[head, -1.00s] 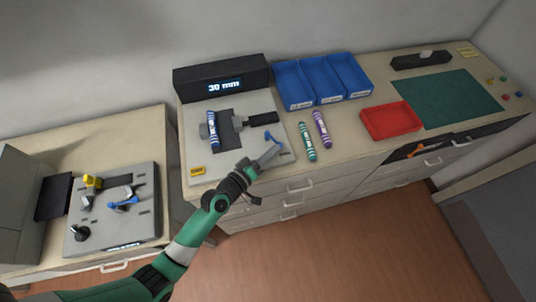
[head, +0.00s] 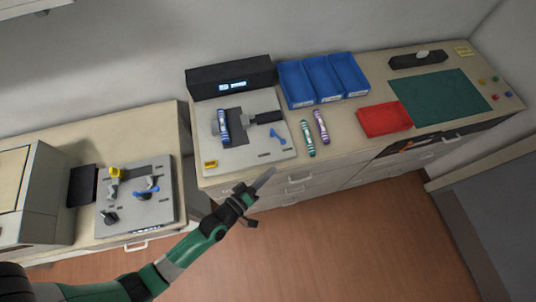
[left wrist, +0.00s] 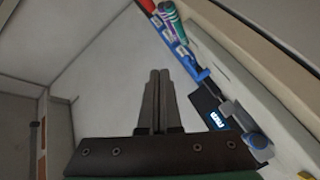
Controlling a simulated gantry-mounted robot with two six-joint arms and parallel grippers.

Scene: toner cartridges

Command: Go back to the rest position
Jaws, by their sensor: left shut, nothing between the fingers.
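My left gripper (head: 264,180) is shut and empty. In the head view it hangs in front of the bench's front edge, below the grey fixture plate. In the left wrist view its two fingers (left wrist: 157,100) lie together with nothing between them. A blue-striped cartridge (head: 223,127) sits in the fixture (head: 262,153) on the bench. A green-striped cartridge (head: 308,138) and a purple-striped cartridge (head: 320,127) lie side by side to the right of the fixture. My right gripper is not in view.
Blue bins (head: 323,99), a red tray (head: 385,131) and a green mat (head: 440,97) stand on the bench (head: 350,146). A black display box (head: 231,77) is behind the fixture. A second station with blue lever (head: 146,191) stands at left. The floor (head: 330,240) in front is clear.

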